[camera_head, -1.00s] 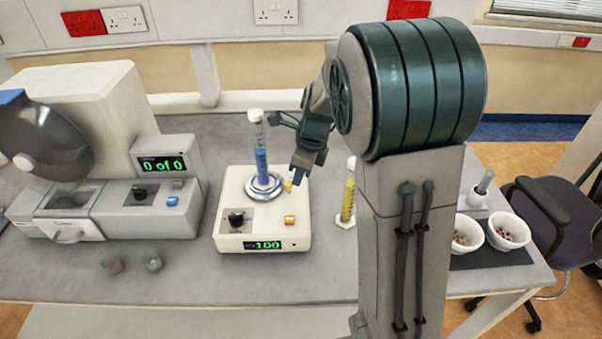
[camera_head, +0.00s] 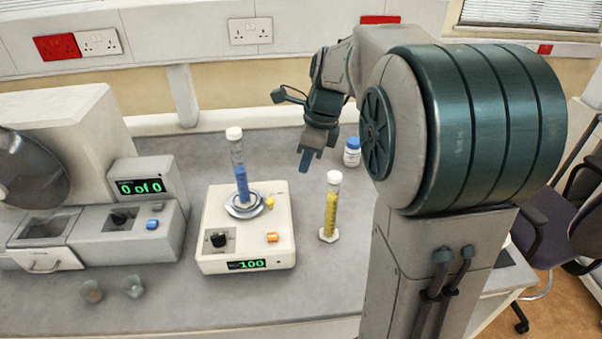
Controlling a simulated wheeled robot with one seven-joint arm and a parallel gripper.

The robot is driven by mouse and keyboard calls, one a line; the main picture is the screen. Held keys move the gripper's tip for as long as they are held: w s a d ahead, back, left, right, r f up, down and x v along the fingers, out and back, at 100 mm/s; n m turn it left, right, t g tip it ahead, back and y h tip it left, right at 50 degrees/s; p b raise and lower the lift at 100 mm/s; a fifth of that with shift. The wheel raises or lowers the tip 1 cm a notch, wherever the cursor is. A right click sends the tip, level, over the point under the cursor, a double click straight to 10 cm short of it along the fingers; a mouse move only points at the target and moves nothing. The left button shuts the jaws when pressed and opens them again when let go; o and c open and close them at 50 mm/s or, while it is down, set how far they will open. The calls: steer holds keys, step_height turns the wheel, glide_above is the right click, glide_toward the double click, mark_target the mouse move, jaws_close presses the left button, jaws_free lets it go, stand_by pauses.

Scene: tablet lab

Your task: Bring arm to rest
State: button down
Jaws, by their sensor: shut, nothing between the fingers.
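My gripper (camera_head: 305,166) hangs from my arm over the back middle of the bench, fingers pointing down. It is shut and empty, to the right of and behind the white device with the round plate. It appears apart from everything around it. My arm's large grey and dark green shoulder fills the right side of the view and hides part of the bench behind it.
A stirrer (camera_head: 247,262) reading 100 carries a blue-filled cylinder (camera_head: 239,170). A yellow-filled cylinder (camera_head: 330,210) and a white bottle (camera_head: 352,152) stand to its right. A grey machine (camera_head: 128,230) is at left. Two small lumps (camera_head: 92,292) lie at front left.

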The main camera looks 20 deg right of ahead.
steer(key=shift+r, duration=0.15)
stand_by(0.3)
steer(key=s+a+f+n+t+h, duration=0.1)
steer(key=s+f+n+t+h, duration=0.1)
steer(key=s+n, duration=1.7)
steer(key=shift+a+f+n, duration=0.15)
steer(key=shift+a+n, duration=0.25)
steer(key=shift+n, duration=1.7)
